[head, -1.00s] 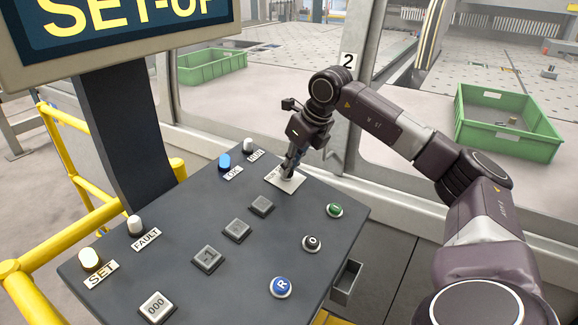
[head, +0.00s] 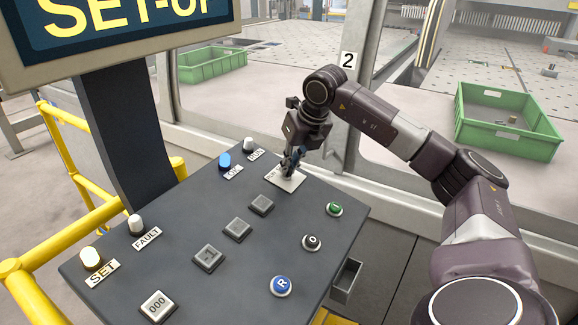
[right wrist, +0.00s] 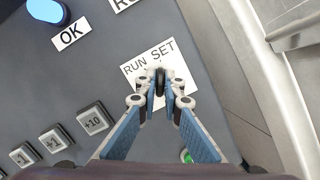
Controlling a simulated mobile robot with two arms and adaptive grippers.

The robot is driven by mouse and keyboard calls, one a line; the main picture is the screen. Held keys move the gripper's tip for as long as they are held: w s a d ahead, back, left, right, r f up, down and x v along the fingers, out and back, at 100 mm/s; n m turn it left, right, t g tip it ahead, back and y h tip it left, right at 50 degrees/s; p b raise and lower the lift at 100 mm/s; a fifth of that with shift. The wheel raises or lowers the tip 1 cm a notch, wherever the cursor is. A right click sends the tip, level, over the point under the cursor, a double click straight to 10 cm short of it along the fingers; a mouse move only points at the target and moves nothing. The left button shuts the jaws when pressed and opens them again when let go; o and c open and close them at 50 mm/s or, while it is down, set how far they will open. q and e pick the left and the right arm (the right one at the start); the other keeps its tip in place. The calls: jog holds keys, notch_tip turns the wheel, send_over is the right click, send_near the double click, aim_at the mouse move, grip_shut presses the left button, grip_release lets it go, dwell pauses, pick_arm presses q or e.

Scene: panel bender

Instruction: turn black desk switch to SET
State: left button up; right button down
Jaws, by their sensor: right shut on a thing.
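The black desk switch (right wrist: 160,82) sits on a white plate (right wrist: 134,74) marked RUN and SET, which also shows at the far end of the desk in the head view (head: 295,184). My right gripper (right wrist: 161,90) is shut on the switch, one finger on each side, reaching down from above; it shows in the head view too (head: 290,165). The fingers hide most of the switch, and I cannot tell which word it points to. My left gripper is not in view.
The desk (head: 190,205) carries several grey keys, a blue R button (head: 281,286), a black button (head: 312,242) and a green button (head: 334,209). The OK lamp (head: 225,161) is blue. A SET-UP screen (head: 120,30) stands at the left. Yellow rails (head: 30,295) run beside the desk.

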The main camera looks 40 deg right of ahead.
jog(key=shift+r, duration=0.15)
jog(key=c, duration=2.1)
grip_release()
jog(key=v, duration=1.2)
